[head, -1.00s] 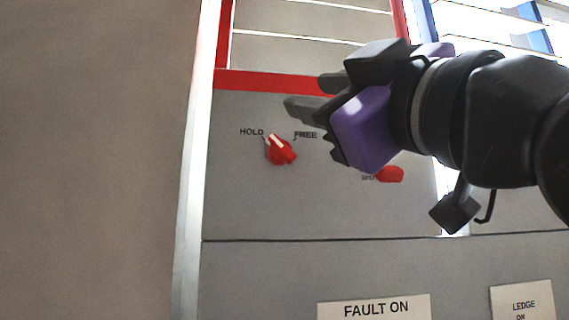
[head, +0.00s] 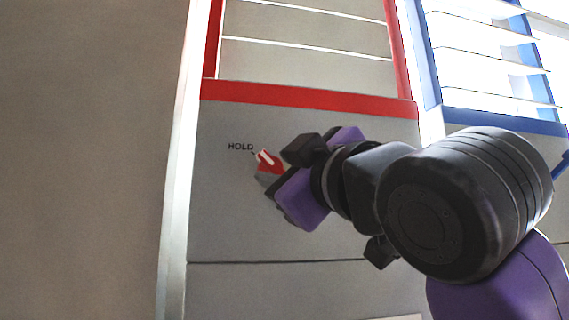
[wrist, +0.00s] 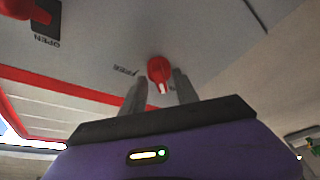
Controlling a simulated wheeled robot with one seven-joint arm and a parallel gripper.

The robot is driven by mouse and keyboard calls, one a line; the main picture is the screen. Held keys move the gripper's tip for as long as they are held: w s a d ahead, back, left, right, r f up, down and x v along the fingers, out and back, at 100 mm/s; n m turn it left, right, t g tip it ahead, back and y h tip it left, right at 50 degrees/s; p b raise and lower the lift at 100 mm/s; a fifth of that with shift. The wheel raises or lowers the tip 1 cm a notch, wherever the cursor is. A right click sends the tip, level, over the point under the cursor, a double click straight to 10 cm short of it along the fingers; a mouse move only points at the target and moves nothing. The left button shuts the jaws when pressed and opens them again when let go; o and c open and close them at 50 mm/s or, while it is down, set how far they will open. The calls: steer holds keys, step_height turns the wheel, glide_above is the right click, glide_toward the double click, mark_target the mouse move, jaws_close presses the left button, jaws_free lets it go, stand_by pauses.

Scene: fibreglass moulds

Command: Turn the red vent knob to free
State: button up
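The red vent knob (head: 266,158) is on the grey panel below the red-framed louvres. Its white pointer tilts up and left, toward the HOLD label (head: 240,147). The FREE label is hidden behind my gripper in the head view. My gripper (head: 269,178) is at the knob, partly covering its lower right side. In the wrist view the knob (wrist: 158,69) shows between the two grey fingertips (wrist: 158,79), with a gap on each side. The fingers are open; I cannot tell how deep they reach around it.
A second red control (wrist: 16,8) beside an OPEN label (wrist: 46,41) is on the same panel in the wrist view. Blue-framed louvres (head: 500,117) stand at right. A pale vertical edge (head: 178,160) bounds the panel at left.

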steer(key=shift+w, duration=0.1)
jaws_close()
